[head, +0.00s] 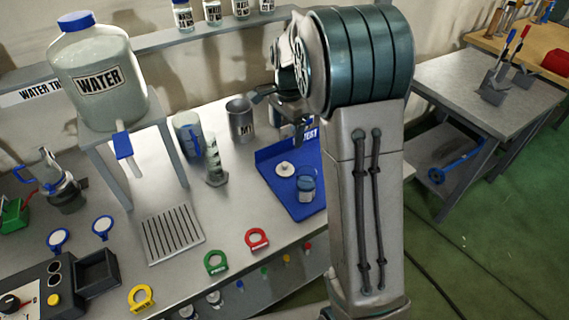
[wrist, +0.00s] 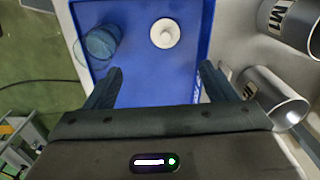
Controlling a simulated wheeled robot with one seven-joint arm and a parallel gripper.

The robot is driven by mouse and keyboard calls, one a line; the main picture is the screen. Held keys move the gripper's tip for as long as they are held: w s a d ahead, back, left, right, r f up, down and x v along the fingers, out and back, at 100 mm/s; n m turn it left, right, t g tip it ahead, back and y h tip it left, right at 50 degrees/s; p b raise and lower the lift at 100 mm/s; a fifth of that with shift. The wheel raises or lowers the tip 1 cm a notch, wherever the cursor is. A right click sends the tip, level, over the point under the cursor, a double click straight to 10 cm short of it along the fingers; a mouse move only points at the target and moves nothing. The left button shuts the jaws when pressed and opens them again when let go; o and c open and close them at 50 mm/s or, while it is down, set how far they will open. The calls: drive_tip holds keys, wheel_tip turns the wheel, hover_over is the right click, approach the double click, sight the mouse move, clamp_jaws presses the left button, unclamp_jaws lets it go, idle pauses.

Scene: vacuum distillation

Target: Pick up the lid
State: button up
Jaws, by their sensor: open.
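The lid (head: 285,169) is a small round white piece with a raised knob. It lies on the blue tray (head: 278,190), beside a blue-tinted glass jar (head: 306,186). In the wrist view the lid (wrist: 165,33) is beyond my fingertips and roughly centred between them, with the jar (wrist: 100,42) to its left. My gripper (wrist: 161,70) is open and empty above the tray (wrist: 150,88). In the head view my arm partly hides the gripper and the tray's right side.
A metal mug (head: 240,120), a glass beaker (head: 188,136) and a measuring cylinder (head: 214,162) stand left of the tray. Two metal vessels (wrist: 272,98) are close to my right finger in the wrist view. A water tank (head: 98,80) stands further left.

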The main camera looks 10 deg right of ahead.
drive_tip(key=w, duration=0.1)
drive_tip(key=p, duration=0.1)
hover_over(285, 163)
drive_tip(key=shift+m, duration=0.4)
drive_tip(key=f, duration=0.9)
drive_tip(key=shift+d, duration=0.2)
drive_tip(key=shift+s+a+f+p, duration=0.15)
drive_tip(key=shift+f+p, duration=0.3)
drive_tip(key=shift+f, duration=0.95)
drive_tip(key=shift+w+a+f+p, duration=0.1)
drive_tip(key=shift+f+p, duration=0.3)
drive_tip(key=shift+f, duration=1)
drive_tip(key=c, duration=1.1)
